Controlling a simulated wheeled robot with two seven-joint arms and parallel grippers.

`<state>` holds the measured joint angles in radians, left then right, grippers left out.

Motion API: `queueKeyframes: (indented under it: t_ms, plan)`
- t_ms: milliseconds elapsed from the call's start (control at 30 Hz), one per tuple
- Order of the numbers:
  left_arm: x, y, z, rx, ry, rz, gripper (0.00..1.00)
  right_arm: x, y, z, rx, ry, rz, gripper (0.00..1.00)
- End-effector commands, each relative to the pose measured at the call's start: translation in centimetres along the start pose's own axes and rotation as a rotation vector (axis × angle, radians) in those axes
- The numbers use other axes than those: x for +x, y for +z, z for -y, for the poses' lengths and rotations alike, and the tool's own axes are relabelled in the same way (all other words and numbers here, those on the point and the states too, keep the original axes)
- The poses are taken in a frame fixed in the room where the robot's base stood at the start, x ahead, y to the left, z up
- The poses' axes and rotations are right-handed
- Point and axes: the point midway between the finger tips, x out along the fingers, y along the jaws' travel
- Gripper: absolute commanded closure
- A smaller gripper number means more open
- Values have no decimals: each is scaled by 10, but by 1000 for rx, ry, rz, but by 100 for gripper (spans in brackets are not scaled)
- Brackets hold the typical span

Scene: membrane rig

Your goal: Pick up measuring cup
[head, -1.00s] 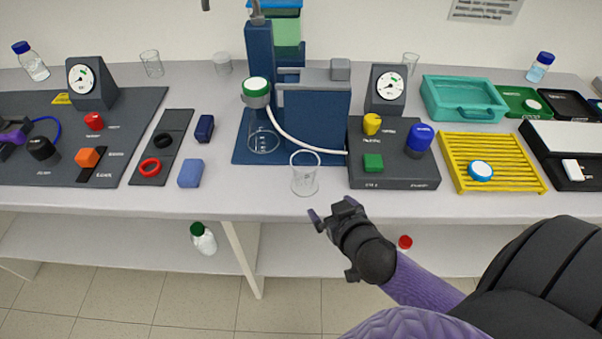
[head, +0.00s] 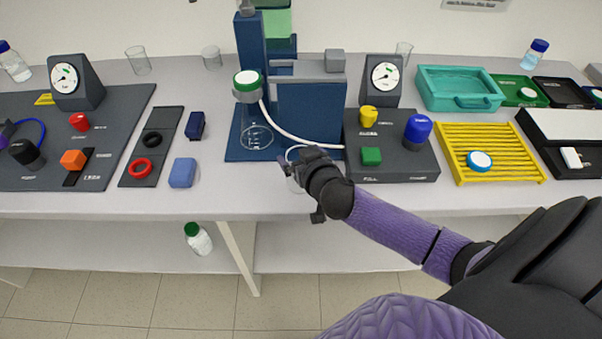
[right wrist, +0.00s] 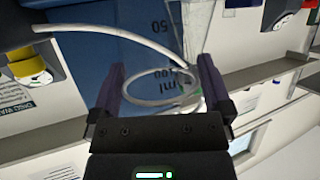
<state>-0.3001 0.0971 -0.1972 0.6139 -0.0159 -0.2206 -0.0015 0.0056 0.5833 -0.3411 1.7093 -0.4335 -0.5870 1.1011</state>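The measuring cup is a clear glass beaker at the front edge of the bench, in front of the blue stand. In the head view my right gripper mostly covers it, and only its rim (head: 293,153) and a bit of its side show. In the right wrist view the cup (right wrist: 160,62), with printed volume marks, stands between the two purple fingers. My right gripper (head: 286,168) is open around the cup, one finger on each side in the right wrist view (right wrist: 162,88). Whether the fingers touch the glass cannot be told. My left gripper is not in view.
The blue stand (head: 310,110) with a flask and white tube is just behind the cup. A dark control box (head: 400,171) is close on the right. A blue block (head: 182,172) lies to the left, with bare bench between.

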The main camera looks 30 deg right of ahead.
Motion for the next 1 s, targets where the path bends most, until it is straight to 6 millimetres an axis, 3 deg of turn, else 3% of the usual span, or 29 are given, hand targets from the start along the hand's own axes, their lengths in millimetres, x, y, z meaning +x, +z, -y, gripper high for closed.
queueKeyframes:
  t_ms: [33,67,467,733,1000]
  plan:
    - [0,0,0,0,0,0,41,0,0,0,0,0,0,11]
    - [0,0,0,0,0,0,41,0,0,0,0,0,0,17]
    - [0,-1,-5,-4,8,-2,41,0,0,0,0,0,0,100]
    - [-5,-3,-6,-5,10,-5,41,-4,-8,0,0,1,-1,100]
    - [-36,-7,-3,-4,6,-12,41,-31,-75,0,0,-1,-5,100]
